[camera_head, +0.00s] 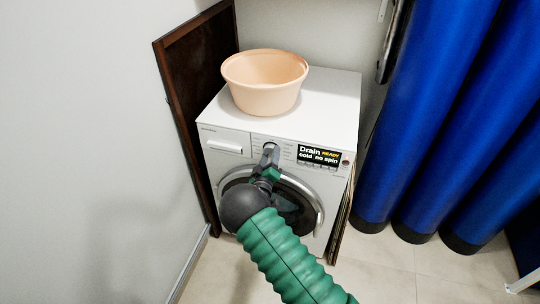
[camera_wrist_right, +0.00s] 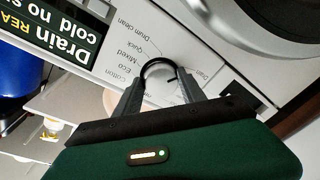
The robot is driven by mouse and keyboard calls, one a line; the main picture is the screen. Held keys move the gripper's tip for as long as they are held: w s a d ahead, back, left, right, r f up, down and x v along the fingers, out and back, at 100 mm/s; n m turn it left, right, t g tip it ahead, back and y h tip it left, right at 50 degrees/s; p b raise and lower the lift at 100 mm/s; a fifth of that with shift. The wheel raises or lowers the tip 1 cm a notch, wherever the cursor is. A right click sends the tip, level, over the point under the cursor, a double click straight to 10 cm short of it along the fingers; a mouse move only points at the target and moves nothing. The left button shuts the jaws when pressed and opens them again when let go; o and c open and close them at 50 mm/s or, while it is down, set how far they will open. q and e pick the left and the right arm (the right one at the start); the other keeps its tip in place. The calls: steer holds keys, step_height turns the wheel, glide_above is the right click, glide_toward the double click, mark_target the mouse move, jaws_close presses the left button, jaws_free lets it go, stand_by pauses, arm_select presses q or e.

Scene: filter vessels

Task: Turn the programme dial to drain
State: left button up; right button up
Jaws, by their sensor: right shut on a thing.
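The white washing machine (camera_head: 334,105) stands against the wall with its control panel facing me. My right gripper (camera_head: 270,150) is at the panel, shut on the programme dial (camera_wrist_right: 158,63). In the right wrist view the gripper's two grey fingers (camera_wrist_right: 158,82) sit on either side of the dial's round knob. Printed programme names, such as Cotton, Eco, Mixed, Quick and Drum clean, surround the dial. The display (camera_head: 318,156) reads "Drain READY, cold no spin". It also shows upside down in the right wrist view (camera_wrist_right: 48,40). My left gripper is out of view.
A peach-coloured basin (camera_head: 265,85) stands on top of the machine. The round door (camera_head: 312,205) is below the panel, partly behind my right arm. A dark wooden panel (camera_head: 185,95) stands at the left. Blue cylinders (camera_head: 420,130) stand at the right. The floor tiles (camera_head: 380,275) in front are clear.

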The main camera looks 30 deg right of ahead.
steer(key=shift+a+f+n, duration=0.1)
steer(key=shift+f+n, duration=0.1)
steer(key=shift+n, duration=0.2)
steer(key=o, duration=1.4)
steer(key=shift+w, duration=0.1)
steer(key=shift+c, duration=0.2)
steer(key=shift+r, duration=0.1)
steer(key=shift+s, duration=0.2)
steer(key=p+v, duration=0.2)
steer(key=v, duration=1.4)
steer(key=shift+a, duration=0.3)
